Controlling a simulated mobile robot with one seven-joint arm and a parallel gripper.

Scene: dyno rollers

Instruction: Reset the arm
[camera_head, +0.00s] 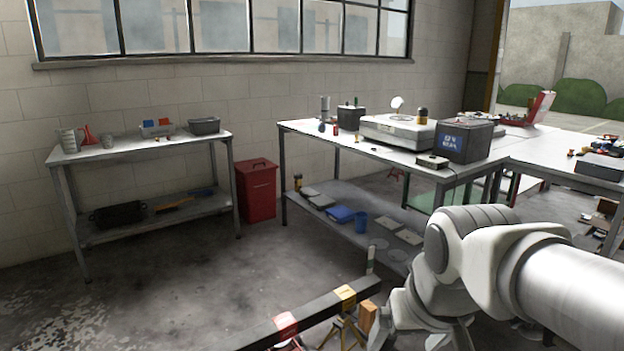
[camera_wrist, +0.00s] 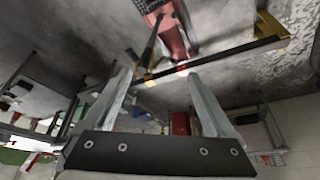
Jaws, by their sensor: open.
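My arm reaches in from the right edge of the head view and bends down toward the bottom of that picture. I cannot make out my fingertips there. In the wrist view my gripper (camera_wrist: 160,75) shows two grey fingers standing well apart, open, with nothing held between them. That view is tilted. Beyond the fingertips lies a long dark bar with red and yellow parts (camera_wrist: 220,52). It also shows in the head view as a dark beam (camera_head: 315,312), low in front of my arm.
A workbench (camera_head: 345,140) with boxes and instruments stands behind my arm. A smaller two-level table (camera_head: 110,152) is at the left, with a red bin (camera_head: 257,192) between them. A wooden block (camera_head: 368,316) is beside the beam. Floor at left is clear.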

